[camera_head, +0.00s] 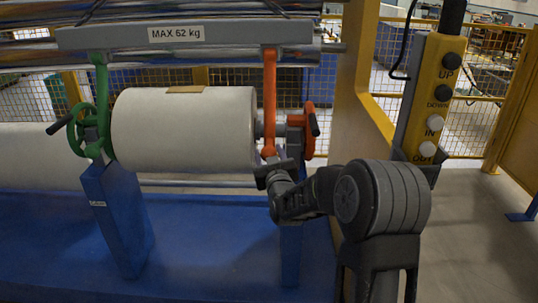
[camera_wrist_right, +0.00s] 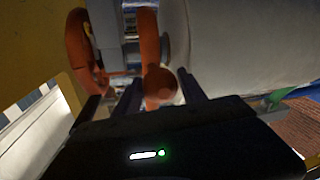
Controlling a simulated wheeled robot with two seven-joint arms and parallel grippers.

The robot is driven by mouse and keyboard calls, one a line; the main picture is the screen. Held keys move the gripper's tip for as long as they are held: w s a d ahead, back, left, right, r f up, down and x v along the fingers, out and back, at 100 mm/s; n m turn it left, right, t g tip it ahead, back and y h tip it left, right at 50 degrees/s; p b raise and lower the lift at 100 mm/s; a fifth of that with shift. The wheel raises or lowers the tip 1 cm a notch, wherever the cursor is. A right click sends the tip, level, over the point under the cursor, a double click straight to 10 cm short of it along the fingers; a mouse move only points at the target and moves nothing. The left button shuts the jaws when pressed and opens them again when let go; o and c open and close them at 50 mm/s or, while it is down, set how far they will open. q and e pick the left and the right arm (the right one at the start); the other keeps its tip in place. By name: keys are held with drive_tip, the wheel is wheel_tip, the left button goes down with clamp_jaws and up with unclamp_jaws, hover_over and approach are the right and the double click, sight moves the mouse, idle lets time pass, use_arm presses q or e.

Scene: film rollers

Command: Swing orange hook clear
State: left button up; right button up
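The orange hook (camera_head: 269,95) hangs upright from the right end of the grey lifting beam (camera_head: 215,36), beside the right end face of the white roll (camera_head: 185,130). My right gripper (camera_head: 272,170) is at the hook's lower end. In the right wrist view the rounded lower end of the orange hook (camera_wrist_right: 159,84) lies between the two dark fingers of my right gripper (camera_wrist_right: 160,92), with gaps visible on both sides. The fingers look open. The roll (camera_wrist_right: 235,45) is close beside the right finger. My left gripper is not in view.
An orange handwheel (camera_head: 308,130) stands just right of the hook. A green hook (camera_head: 102,95) and green handwheel (camera_head: 82,130) are at the roll's left end. Blue stands (camera_head: 118,215) support the roll. A yellow pendant with buttons (camera_head: 430,100) hangs at the right.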

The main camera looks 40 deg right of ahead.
clamp_jaws()
idle(0.6)
